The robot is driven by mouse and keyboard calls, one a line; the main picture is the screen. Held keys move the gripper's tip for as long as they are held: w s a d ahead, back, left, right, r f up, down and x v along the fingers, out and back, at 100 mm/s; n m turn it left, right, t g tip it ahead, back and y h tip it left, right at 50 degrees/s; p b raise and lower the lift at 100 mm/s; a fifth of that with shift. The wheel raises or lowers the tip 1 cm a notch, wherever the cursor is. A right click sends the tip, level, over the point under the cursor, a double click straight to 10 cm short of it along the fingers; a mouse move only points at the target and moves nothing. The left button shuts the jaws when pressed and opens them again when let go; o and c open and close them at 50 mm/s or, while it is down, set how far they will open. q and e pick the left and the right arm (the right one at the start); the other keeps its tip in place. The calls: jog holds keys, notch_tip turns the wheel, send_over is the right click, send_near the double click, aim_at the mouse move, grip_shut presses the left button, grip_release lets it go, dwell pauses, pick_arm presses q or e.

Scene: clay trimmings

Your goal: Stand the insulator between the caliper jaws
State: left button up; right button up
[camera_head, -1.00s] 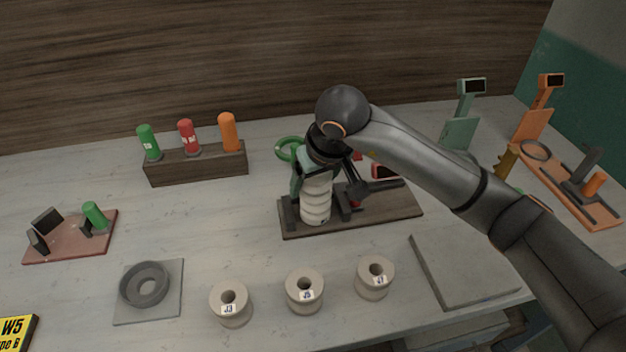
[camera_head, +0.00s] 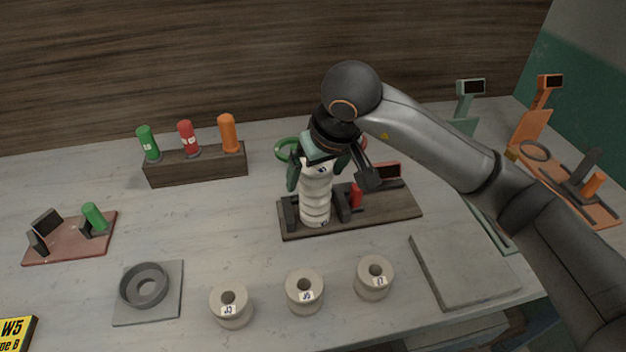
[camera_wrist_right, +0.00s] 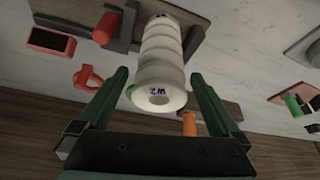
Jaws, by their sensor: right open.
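The white ribbed insulator (camera_head: 315,196) stands upright on the dark caliper board (camera_head: 385,210), between the two dark caliper jaws (camera_head: 291,212). In the right wrist view the insulator (camera_wrist_right: 160,62) shows its end marked W2 toward the camera. My right gripper (camera_head: 325,172) is above and around the insulator's top in the head view. In the right wrist view its green fingers (camera_wrist_right: 160,85) are spread, one on each side of the insulator's near end, with gaps visible. My left gripper is not in view.
Several pale spools (camera_head: 305,291) stand in front of the caliper. A wooden rack (camera_head: 195,164) with green, red and orange cylinders stands behind left. A grey slab (camera_head: 465,268) lies at right. Other gauges (camera_head: 70,240) stand at left and far right.

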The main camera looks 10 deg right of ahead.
jog(key=v, duration=0.8)
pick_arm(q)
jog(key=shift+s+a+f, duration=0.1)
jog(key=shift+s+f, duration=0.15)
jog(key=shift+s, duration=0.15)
